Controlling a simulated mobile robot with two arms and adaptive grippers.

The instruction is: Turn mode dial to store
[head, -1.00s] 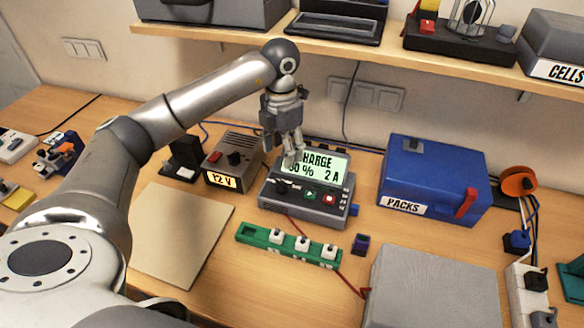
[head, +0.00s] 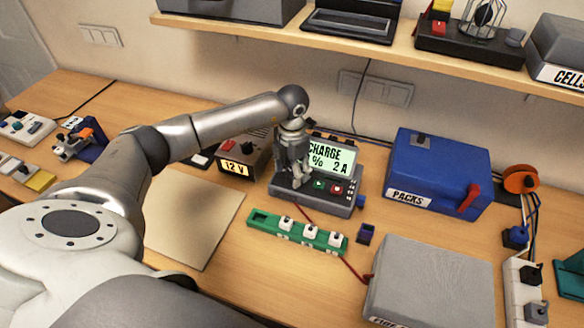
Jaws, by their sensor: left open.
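The charger (head: 335,203) is a grey unit with a tilted lit screen (head: 333,158) in the middle of the bench. The screen shows "CHARGE", a partly covered percentage and "2 A". A green button (head: 319,185) and a red button (head: 337,189) sit on its front panel. My left gripper (head: 297,184) is open and points down at the left part of this panel, in front of the screen's left edge. The mode dial cannot be made out; the gripper covers that part of the panel. Whether the fingers touch anything there cannot be told. My right gripper is out of view.
A green strip with white blocks (head: 298,232) lies in front of the charger, a 12 V supply (head: 243,157) to its left. A blue PACKS case (head: 437,172) stands right, a grey box (head: 430,280) front right. A shelf (head: 395,55) overhangs behind.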

